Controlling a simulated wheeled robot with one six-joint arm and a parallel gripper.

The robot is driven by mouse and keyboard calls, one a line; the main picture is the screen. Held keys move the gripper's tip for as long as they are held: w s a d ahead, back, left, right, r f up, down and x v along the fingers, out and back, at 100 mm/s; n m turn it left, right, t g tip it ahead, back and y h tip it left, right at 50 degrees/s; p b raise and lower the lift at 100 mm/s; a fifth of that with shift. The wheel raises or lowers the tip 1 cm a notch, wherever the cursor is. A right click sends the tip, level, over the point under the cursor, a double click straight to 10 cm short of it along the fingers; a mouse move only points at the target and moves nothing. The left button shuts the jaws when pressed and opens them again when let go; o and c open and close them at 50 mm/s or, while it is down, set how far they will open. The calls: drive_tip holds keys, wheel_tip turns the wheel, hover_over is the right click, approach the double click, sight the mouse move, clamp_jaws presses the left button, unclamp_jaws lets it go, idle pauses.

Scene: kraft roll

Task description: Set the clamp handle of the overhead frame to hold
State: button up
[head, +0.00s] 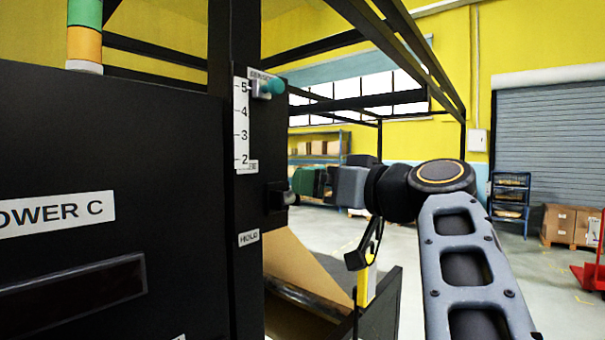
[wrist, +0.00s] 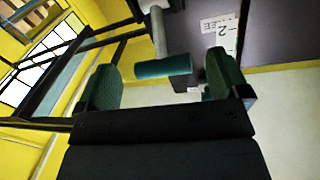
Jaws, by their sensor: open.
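The black post of the overhead frame (head: 222,200) carries a white FREE label (head: 247,167) just below its number scale and a HOLD label (head: 249,238) lower down. The clamp's dark block (head: 277,197) sits between these labels, with a short grey part sticking out to the right. In the wrist view, a teal cylindrical grip (wrist: 163,67), apparently the clamp handle's, lies between my green fingers, close to the FREE label. My gripper (wrist: 162,82) is open around it, with a gap visible at the left finger. My gripper (head: 315,184) is right of the block in the head view.
A teal knob (head: 273,86) sits at the top of the scale (head: 241,125). The black cabinet (head: 100,150) fills the left. Below the gripper are a brown kraft sheet (head: 305,265) and a yellow part (head: 366,285). Open floor lies to the right.

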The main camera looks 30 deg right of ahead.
drive_tip(key=shift+p+x, duration=1)
drive_tip(key=shift+x, duration=1.8)
drive_tip(key=shift+s, duration=0.1)
drive_tip(key=shift+c, duration=0.3)
